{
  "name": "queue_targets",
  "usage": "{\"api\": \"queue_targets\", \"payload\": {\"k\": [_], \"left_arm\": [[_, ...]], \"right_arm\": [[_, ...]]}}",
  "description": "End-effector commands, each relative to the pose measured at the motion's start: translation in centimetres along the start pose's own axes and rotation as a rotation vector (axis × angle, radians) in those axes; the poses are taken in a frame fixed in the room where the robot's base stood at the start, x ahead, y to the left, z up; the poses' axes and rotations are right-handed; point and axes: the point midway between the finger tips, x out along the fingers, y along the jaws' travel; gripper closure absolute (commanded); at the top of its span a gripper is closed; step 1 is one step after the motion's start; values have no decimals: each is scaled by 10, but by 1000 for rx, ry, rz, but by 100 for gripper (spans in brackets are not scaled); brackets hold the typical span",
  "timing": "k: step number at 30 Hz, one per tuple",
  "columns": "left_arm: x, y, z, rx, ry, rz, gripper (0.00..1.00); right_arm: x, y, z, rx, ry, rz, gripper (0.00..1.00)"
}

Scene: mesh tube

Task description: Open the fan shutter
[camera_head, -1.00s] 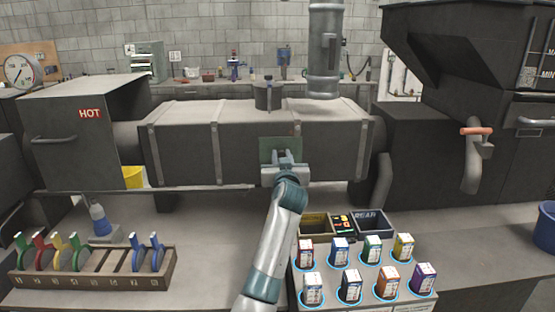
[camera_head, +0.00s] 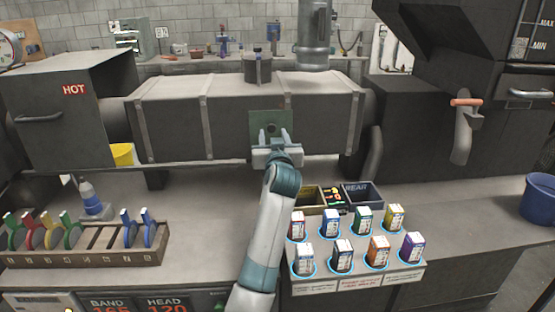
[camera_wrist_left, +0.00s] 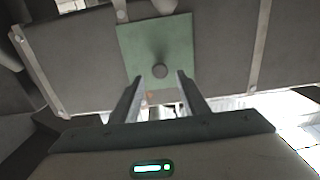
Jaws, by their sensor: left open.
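A green square plate (camera_head: 268,121) with a dark round knob is on the front face of the long grey duct (camera_head: 180,132); I take it to be the fan shutter. In the left wrist view the plate (camera_wrist_left: 180,42) and its round knob (camera_wrist_left: 160,70) show just beyond my fingertips. My left gripper (camera_head: 275,134) is open in front of the lower part of the plate. In the left wrist view its two fingers (camera_wrist_left: 160,80) stand apart below and to either side of the knob, with nothing clearly between them. I cannot tell whether they touch the plate. My right gripper is out of view.
A box marked HOT (camera_head: 72,110) is at the duct's left end.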

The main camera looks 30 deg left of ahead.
Motion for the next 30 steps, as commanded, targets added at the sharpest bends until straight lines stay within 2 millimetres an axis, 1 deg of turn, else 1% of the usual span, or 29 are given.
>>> {"api": "queue_targets", "payload": {"k": [1, 7, 11, 14, 18, 21, 24, 30], "left_arm": [[-10, 0, 2, -3, 0, 1, 59], [-49, 0, 3, -4, 0, 2, 59], [-76, 0, 3, -3, -1, 2, 59], [-94, 1, 3, -2, -1, 2, 59], [-114, 1, 2, -2, -1, 1, 59], [-123, 1, 1, -1, -1, 1, 59], [-127, 0, 1, 0, -1, 1, 59], [-129, 0, 0, 1, -1, 0, 59]], "right_arm": [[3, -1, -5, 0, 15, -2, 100], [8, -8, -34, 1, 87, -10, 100], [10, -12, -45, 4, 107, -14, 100], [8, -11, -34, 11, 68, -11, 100], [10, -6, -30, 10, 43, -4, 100], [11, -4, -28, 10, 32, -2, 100], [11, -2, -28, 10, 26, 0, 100], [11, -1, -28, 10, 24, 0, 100]]}}
